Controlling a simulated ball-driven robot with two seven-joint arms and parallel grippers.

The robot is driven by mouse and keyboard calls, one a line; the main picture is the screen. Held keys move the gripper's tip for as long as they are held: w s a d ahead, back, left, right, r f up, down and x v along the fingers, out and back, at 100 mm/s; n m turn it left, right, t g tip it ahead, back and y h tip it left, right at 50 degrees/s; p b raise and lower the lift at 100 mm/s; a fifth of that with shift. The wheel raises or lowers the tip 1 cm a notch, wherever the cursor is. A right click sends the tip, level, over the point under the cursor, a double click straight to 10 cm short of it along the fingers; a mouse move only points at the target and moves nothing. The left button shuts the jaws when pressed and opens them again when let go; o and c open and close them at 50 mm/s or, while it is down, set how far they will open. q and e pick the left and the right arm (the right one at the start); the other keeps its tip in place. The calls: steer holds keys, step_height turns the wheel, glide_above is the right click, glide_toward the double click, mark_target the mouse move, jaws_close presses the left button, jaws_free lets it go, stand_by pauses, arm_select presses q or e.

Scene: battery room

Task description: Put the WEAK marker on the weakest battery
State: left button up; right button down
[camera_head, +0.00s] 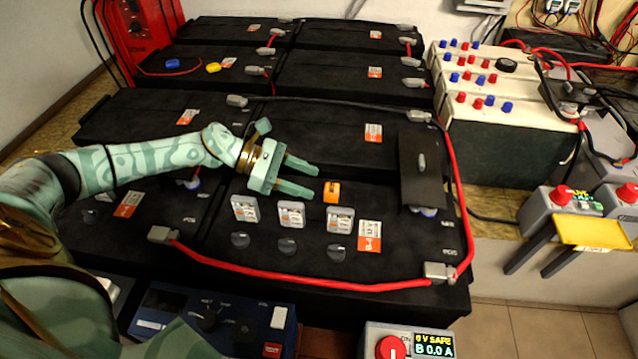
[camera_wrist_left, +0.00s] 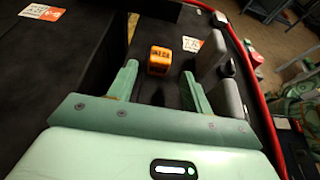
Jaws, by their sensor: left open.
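The small orange WEAK marker (camera_head: 331,192) stands on top of the front black battery (camera_head: 400,262), behind three small meters. In the left wrist view the marker (camera_wrist_left: 159,61) shows dark lettering and lies just beyond the gap between my fingertips. My left gripper (camera_head: 314,181) is open and empty, close to the marker's left side, with its fingers pointing at it. The left wrist view shows the two fingers (camera_wrist_left: 160,74) apart. The meters (camera_head: 291,214) stand in a row, each with a dark knob in front; their readings are too small to tell. My right gripper is not in view.
More black batteries (camera_head: 333,78) fill the rack behind. A red cable (camera_head: 300,279) runs along the front and right side. A yellow tray (camera_head: 590,232) and control boxes (camera_head: 560,202) are at right.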

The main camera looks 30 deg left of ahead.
arm_select(q)
steer(key=p+v, duration=0.1)
steer(key=v, duration=0.6)
steer(key=shift+s+a, duration=0.1)
steer(key=shift+a, duration=0.15)
